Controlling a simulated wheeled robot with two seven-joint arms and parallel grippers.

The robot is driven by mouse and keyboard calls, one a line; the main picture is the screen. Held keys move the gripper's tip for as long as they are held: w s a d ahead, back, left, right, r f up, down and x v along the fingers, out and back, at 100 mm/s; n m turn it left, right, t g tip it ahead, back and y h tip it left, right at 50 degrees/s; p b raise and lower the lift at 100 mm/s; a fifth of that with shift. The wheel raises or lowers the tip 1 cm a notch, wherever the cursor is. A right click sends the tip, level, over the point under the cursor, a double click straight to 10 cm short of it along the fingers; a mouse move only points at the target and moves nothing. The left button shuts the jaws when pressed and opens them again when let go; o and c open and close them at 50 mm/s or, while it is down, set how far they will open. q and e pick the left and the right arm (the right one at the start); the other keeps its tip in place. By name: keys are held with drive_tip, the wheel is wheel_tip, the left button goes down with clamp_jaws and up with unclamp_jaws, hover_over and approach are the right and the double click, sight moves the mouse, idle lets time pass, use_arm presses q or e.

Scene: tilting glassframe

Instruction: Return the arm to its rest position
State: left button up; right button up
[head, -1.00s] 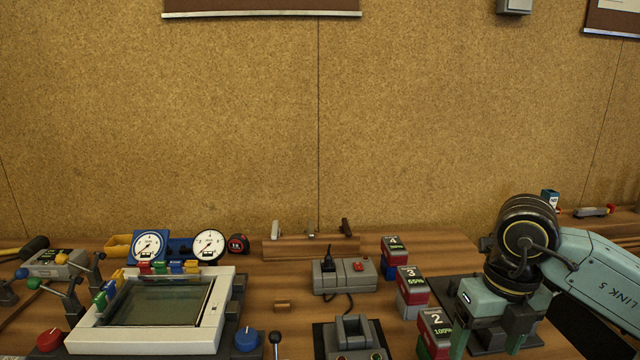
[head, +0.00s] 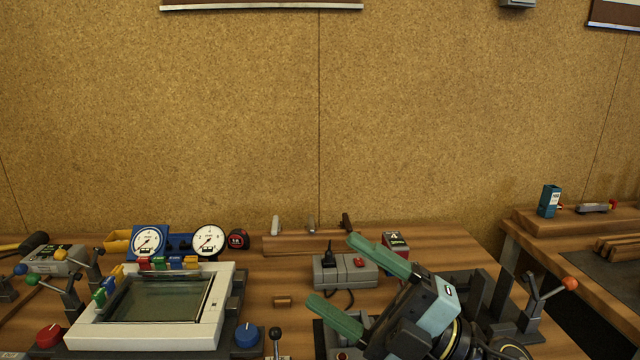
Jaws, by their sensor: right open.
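My right gripper (head: 331,270) is at the lower right of the middle in the head view. Its two green fingers are spread wide apart and point up and to the left, with nothing between them that I can see it holding. It hangs in front of the grey box with a red button (head: 346,271). My right arm's dark wrist joints run off the bottom edge. The white tilting frame with a dark glass pane (head: 152,309) lies on the bench to the left, apart from the gripper. My left gripper is not in view.
Two dial gauges (head: 209,241) and colored clips stand behind the frame. A red block marked 4 (head: 395,244) stands behind my gripper. A lever with an orange ball (head: 570,283) is at right. A second bench (head: 590,228) lies beyond a gap.

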drive_tip(key=w+d+f+m+t+h, duration=0.2)
drive_tip(key=w+d+m+t+h, duration=0.35)
drive_tip(key=m+t, duration=0.6)
drive_tip(key=s+d+f+m+g+h, duration=0.1)
drive_tip(key=d+f+m+g+h, duration=0.1)
drive_tip(key=d+f+m+h, duration=0.45)
drive_tip(key=s+d+f+m+g+h, duration=0.1)
drive_tip(key=d+f+m+h, duration=0.3)
drive_tip(key=f+m+h, duration=0.4)
drive_tip(key=s+d+f+m+g+h, duration=0.25)
drive_tip(key=s+f+g, duration=1.05)
drive_tip(key=s+f, duration=0.65)
wheel_tip(320, 180, down, 22)
drive_tip(key=s+n+g, duration=0.1)
drive_tip(key=s, duration=0.1)
drive_tip(key=s+d+f+g, duration=0.1)
drive_tip(key=s+d+f, duration=0.2)
drive_tip(key=s+f, duration=1.3)
drive_tip(key=shift+s+f+y, duration=0.15)
drive_tip(key=shift+s+y, duration=0.2)
drive_tip(key=shift+s, duration=0.2)
